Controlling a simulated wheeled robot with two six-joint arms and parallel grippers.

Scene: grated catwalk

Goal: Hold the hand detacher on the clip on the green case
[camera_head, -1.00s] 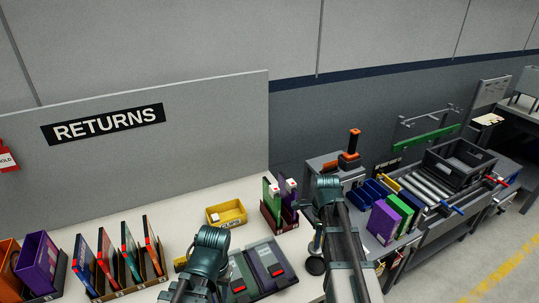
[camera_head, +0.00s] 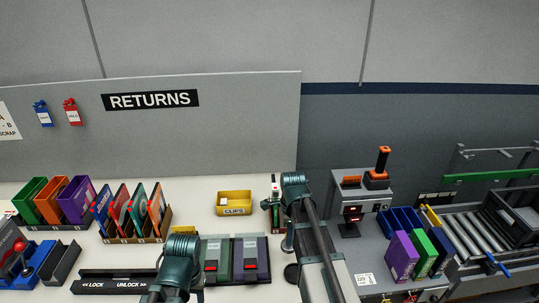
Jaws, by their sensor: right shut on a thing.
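A green case (camera_head: 275,220) stands upright in a dark rack at the back of the white counter, with a red-and-white clip (camera_head: 275,188) at its top. My right arm covers the rack's right part. My right gripper (camera_head: 288,250) points down just in front of the rack, mostly hidden by my arm. A dark round thing (camera_head: 292,272) shows at its lower end; I cannot tell for sure that it is the hand detacher. My left gripper is hidden behind my left arm.
A yellow CLIPS bin (camera_head: 234,203) stands left of the rack. Racks of upright cases (camera_head: 130,215) and a black LOCK/UNLOCK bar (camera_head: 115,283) are further left. At right are an orange-and-black device on a grey stand (camera_head: 362,190), more cases (camera_head: 420,250) and a roller conveyor (camera_head: 475,235).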

